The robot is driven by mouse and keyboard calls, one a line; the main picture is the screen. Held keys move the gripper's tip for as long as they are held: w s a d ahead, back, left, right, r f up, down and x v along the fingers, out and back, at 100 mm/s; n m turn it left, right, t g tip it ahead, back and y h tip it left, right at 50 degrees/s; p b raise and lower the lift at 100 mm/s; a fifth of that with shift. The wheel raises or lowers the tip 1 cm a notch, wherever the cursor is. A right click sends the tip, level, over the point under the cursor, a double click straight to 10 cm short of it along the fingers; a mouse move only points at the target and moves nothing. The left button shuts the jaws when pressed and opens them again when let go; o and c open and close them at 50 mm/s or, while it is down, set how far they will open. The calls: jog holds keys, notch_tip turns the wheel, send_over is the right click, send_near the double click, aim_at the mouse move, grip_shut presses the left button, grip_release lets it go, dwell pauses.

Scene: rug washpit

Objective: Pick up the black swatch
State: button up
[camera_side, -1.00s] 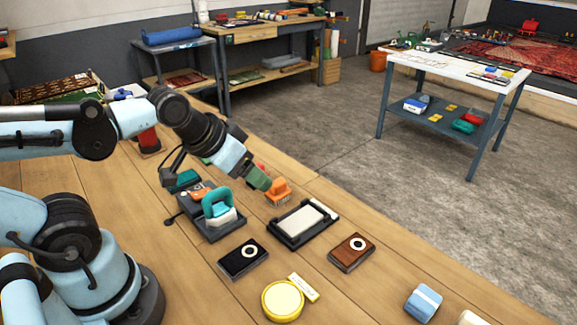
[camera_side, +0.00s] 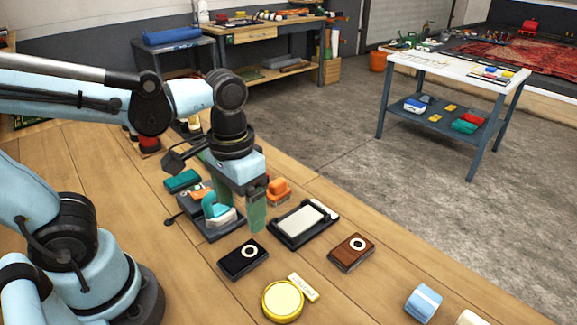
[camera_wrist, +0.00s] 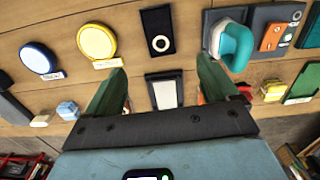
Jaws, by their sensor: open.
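The black swatch (camera_side: 243,259) is a dark block with a white ring on its top. It lies flat on the wooden table in the side view, in front of the black tray and the teal-handled tool. It shows at the top centre of the wrist view (camera_wrist: 158,30). My gripper (camera_side: 238,203) has green fingers, points down and is behind the swatch, above the table and apart from it. In the wrist view my gripper (camera_wrist: 163,82) is open, with its fingers wide apart and nothing held between them. The far finger is partly hidden in the side view.
A black tray with a white pad (camera_side: 304,221), an orange brush (camera_side: 278,190) and a teal-handled tool (camera_side: 213,205) stand close to my gripper. A brown swatch (camera_side: 350,252) lies to the right. A yellow round tin (camera_side: 283,300) lies in front. Bare wood surrounds the swatch.

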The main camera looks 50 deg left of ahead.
send_over(243, 256)
jog(key=shift+w+a+f, duration=0.1)
jog(key=shift+w+f, duration=0.1)
jog(key=shift+f, duration=1.4)
jog(key=shift+w+f, duration=0.2)
jog(key=shift+f, duration=1.4)
jog(key=shift+s+f, duration=0.15)
jog(key=shift+f, duration=0.6)
jog(key=shift+s+f, duration=0.15)
jog(key=shift+f, duration=0.55)
jog(key=shift+s+f, duration=0.1)
jog(key=shift+f, duration=1.2)
jog(key=c, duration=1.1)
jog(key=shift+c, duration=0.3)
jog(key=shift+r, duration=0.2)
